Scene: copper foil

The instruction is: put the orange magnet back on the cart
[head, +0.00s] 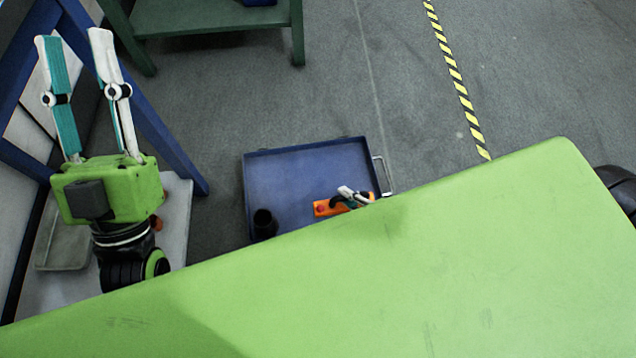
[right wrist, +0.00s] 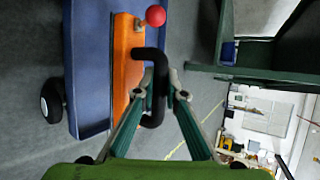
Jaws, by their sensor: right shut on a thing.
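The orange magnet (head: 322,208), a flat orange bar with a black handle and a red ball knob, shows over the blue cart (head: 290,180) in the head view. In the right wrist view the orange magnet (right wrist: 124,60) lies along the blue cart top (right wrist: 88,60); I cannot tell whether it touches it. My right gripper (head: 349,194) is shut on the black handle, which also shows between its fingers in the right wrist view (right wrist: 162,88). My left gripper (head: 86,68) is open and empty, at the far left. My green body hides part of the cart's near side.
A green table (head: 215,22) stands behind. Blue frame bars are at the left. The floor right of the cart is clear, with striped tape (head: 455,75).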

